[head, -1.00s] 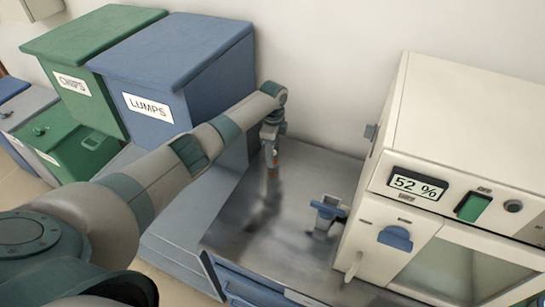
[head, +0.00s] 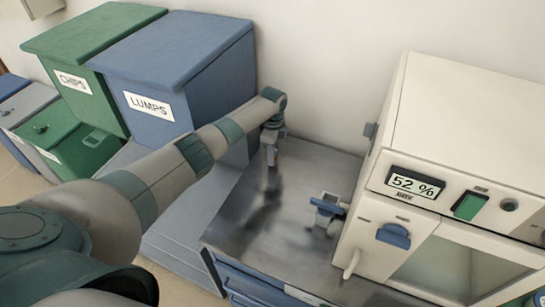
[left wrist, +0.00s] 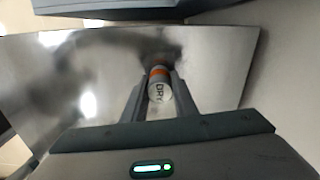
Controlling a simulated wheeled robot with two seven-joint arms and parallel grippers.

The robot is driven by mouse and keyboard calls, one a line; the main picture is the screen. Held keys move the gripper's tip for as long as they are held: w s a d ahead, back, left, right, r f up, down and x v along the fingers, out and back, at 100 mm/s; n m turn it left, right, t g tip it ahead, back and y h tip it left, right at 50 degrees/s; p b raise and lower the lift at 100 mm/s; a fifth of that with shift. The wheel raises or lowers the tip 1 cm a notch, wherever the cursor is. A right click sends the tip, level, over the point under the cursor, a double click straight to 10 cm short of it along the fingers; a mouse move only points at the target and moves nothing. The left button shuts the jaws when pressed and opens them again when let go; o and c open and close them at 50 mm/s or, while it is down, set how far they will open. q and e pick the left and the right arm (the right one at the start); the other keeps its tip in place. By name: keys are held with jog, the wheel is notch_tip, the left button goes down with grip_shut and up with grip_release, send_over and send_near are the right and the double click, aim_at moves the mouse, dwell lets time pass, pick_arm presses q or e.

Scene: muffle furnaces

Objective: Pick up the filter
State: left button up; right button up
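The filter (left wrist: 158,85) is a small white cylinder with an orange band and the word DRY, seen in the left wrist view. It is between the two fingers of my left gripper (left wrist: 160,82), which lie close along its sides. I cannot tell whether the fingers press on it. In the head view my left gripper (head: 270,156) points down over the back of the metal worktop (head: 285,220), and its fingers hide the filter. My right gripper is not in view.
A white furnace (head: 460,120) reading 52 % stands right of the worktop. A blue-handled fitting (head: 326,206) sits by its left side. A blue LUMPS bin (head: 190,70) and a green CHIPS bin (head: 85,50) stand at left. The worktop's front middle is clear.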

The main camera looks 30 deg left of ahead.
pick_arm(q)
jog(key=shift+r, duration=0.1)
jog(key=shift+w+r+b, duration=0.1)
jog(key=shift+r+b, duration=0.35)
jog(key=shift+r, duration=0.4)
jog(key=shift+d+r+b, duration=0.2)
jog(key=shift+r+b, duration=0.15)
jog(key=shift+r, duration=0.25)
jog(key=shift+d+r+b, duration=0.15)
jog(key=shift+r+b, duration=0.15)
jog(key=shift+r, duration=0.25)
jog(key=d+r+b, duration=0.3)
jog(key=d+r, duration=0.4)
jog(key=d, duration=0.4)
jog(key=shift+b, duration=0.35)
